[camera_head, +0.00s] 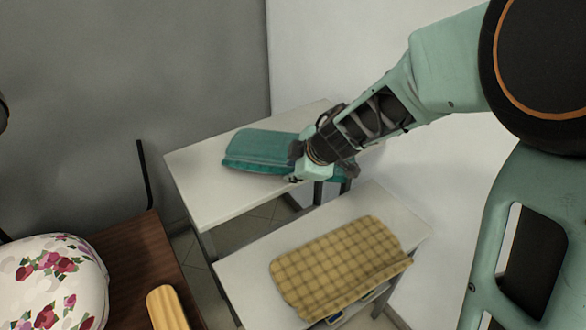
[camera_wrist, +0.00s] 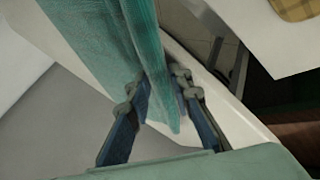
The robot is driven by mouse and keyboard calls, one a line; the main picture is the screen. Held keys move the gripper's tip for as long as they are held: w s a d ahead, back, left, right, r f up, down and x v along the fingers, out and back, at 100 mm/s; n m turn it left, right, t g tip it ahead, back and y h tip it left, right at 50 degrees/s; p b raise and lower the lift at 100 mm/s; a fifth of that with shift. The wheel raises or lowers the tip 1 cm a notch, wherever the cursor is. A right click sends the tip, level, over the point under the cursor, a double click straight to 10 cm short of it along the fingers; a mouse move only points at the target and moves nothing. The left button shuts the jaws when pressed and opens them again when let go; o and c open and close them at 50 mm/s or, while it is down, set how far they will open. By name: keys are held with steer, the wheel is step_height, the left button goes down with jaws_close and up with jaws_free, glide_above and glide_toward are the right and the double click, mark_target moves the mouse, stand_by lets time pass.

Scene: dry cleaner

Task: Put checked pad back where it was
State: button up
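The checked pad (camera_head: 340,265), yellow with a brown grid, lies on the near white table (camera_head: 243,268), its right edge reaching the table's side. A corner of it shows at the top right of the wrist view (camera_wrist: 294,8). My gripper (camera_head: 303,163) is at the far white table (camera_head: 205,200), over the right part of a teal pad (camera_head: 258,148). In the wrist view my gripper's fingers (camera_wrist: 162,84) stand on either side of the teal pad's edge (camera_wrist: 158,60). Whether they pinch it is unclear. My gripper is apart from the checked pad.
A floral-covered rounded board (camera_head: 50,285) and a wooden-coloured piece (camera_head: 166,308) are at the lower left, by a brown wooden surface (camera_head: 135,258). A gap with tiled floor separates the two white tables. Walls stand behind and to the right.

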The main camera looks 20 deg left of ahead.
steer(key=shift+o, duration=1.4)
steer(key=shift+f, duration=0.25)
steer(key=shift+r, duration=0.1)
steer(key=shift+r, duration=0.25)
steer(key=p+v, duration=0.6)
steer(key=v, duration=0.6)
steer(key=shift+r+p, duration=0.35)
steer(key=shift+p, duration=0.05)
